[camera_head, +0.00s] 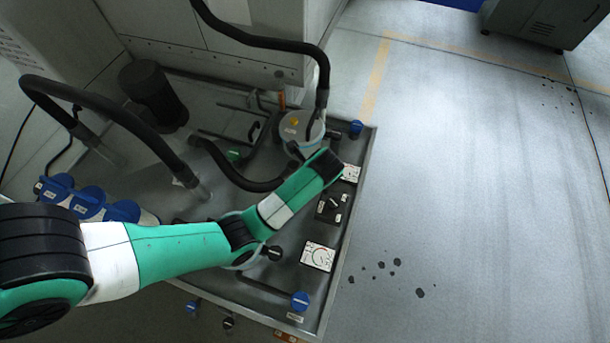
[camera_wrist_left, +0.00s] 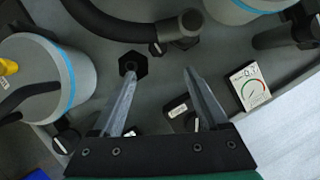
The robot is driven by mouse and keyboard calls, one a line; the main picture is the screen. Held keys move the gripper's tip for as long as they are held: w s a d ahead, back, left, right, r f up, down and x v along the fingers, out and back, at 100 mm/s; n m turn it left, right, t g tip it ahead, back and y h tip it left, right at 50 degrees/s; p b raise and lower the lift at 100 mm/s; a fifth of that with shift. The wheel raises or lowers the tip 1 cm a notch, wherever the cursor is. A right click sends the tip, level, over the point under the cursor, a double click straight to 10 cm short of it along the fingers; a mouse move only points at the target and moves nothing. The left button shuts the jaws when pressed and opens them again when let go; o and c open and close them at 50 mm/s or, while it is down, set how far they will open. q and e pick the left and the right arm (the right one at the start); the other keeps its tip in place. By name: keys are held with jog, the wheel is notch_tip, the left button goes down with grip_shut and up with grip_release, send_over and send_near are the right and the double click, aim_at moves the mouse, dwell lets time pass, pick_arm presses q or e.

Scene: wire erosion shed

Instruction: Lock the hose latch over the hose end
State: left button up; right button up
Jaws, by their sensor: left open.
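My left arm reaches in from the left in the head view, its wrist above the machine top; its fingers are hidden there. In the left wrist view my left gripper (camera_wrist_left: 160,88) is open, with nothing between its fingers. Just beyond the fingers are a black hose (camera_wrist_left: 115,27) with a thick rounded hose end (camera_wrist_left: 188,22) and a black hexagonal fitting (camera_wrist_left: 133,65) with a round opening. The hose end looks apart from the fitting. The hose (camera_head: 232,176) also curves beside my arm in the head view. I cannot clearly identify the latch. My right gripper is not in view.
A grey canister with a blue band (camera_wrist_left: 75,75) stands left of the fingers. Blue-capped units (camera_head: 90,202) and thick hoses crowd the machine's left. Open floor (camera_head: 470,180) lies right.

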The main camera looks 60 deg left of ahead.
pick_arm(q)
jog(key=b+x, duration=0.3)
jog(key=x, duration=0.3)
jog(key=b+x, duration=0.4)
jog(key=x, duration=0.2)
jog(key=shift+s+r, duration=0.1)
jog(key=shift+s, duration=0.15)
jog(key=shift+c, duration=0.4)
grip_shut()
